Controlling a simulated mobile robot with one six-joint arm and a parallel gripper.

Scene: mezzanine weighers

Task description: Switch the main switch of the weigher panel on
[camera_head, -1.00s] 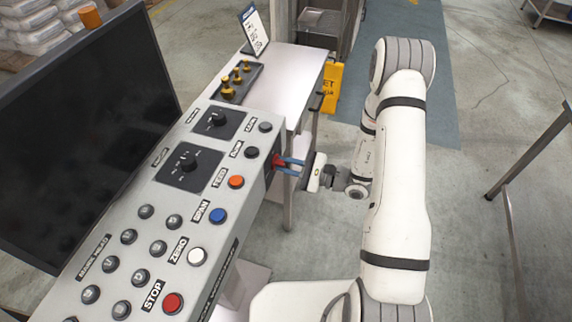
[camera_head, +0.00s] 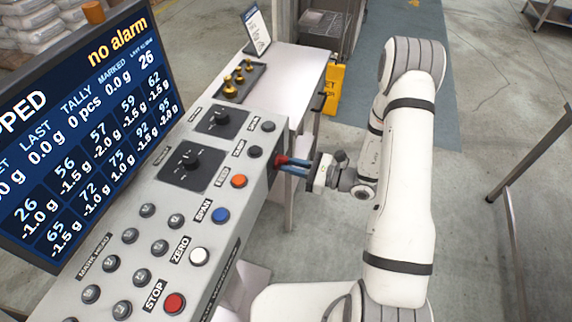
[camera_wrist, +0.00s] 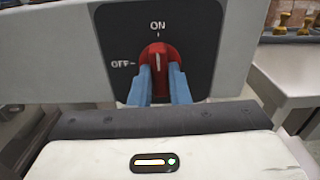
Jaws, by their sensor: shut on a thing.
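The red main switch (camera_wrist: 159,57) is a rotary knob on a black plate (camera_wrist: 190,30) marked ON at the top and OFF at the left. Its white pointer line stands upright, toward ON. My gripper (camera_wrist: 165,80), with blue fingers, is shut on the knob, one finger on each side. In the head view my gripper (camera_head: 291,165) reaches the panel's end face from the right, and a bit of the red switch (camera_head: 280,160) shows at its tips. The weigher panel (camera_head: 214,248) carries a screen (camera_head: 85,120), which is lit and reads "no alarm".
The panel top has a red STOP button (camera_head: 174,303), a white ZERO button (camera_head: 199,256), a blue SPAN button (camera_head: 220,215) and an orange FEED button (camera_head: 239,181). Brass weights (camera_head: 238,78) and a sign (camera_head: 257,30) stand on the table behind. Floor to the right is open.

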